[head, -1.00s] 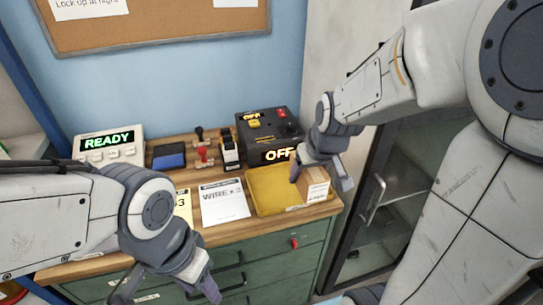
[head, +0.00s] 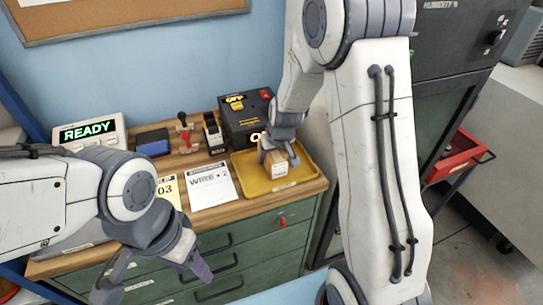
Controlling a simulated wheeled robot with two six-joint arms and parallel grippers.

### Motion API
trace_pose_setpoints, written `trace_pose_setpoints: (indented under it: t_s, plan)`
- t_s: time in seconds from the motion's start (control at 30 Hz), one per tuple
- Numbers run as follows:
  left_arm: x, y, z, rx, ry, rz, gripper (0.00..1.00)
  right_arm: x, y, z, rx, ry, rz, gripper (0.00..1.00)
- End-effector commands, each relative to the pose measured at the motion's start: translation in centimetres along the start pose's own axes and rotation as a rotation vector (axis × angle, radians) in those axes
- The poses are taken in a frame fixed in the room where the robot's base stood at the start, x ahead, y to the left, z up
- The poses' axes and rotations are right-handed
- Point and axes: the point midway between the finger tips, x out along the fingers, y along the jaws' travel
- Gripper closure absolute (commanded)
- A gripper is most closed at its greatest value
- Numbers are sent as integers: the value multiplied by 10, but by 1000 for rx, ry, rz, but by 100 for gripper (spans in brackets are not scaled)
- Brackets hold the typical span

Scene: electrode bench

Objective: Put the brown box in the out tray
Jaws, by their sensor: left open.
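The brown box (head: 279,170) is a small carton with a pale printed label on its front, over the middle of a shallow yellow tray (head: 302,172) on the wooden bench top. I cannot tell whether its underside touches the tray floor. My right gripper (head: 279,157) reaches down from above with a finger on each side of the box, closed on it. My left gripper (head: 150,275) is open and empty in front of the drawers, at lower left. No label reading "out" is visible on the yellow tray.
A black device (head: 244,117) stands behind the tray. A stapler-like item (head: 214,135), stamps (head: 185,135), a blue pad (head: 153,142) and a READY display (head: 90,132) line the back. Papers (head: 211,186) lie left of the tray. A red bin (head: 457,157) is at far right.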

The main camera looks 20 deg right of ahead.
Motion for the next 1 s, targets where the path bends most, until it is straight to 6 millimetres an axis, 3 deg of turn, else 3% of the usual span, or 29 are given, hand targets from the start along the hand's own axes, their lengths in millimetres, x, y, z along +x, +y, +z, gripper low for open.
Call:
trace_pose_setpoints:
  t_s: [0.33,0.37,0.43,0.8,1.0]
  plan:
    - [4,0,0,0,0,0,50,3,1,1,1,3,1,100]
    - [4,0,0,0,0,0,50,4,0,2,1,1,0,31]
    - [3,0,0,0,0,0,50,2,0,1,1,1,0,5]
    - [-1,0,0,0,0,0,50,-1,0,0,1,1,0,5]
    - [-4,0,0,0,0,0,50,-29,1,-2,1,7,1,5]
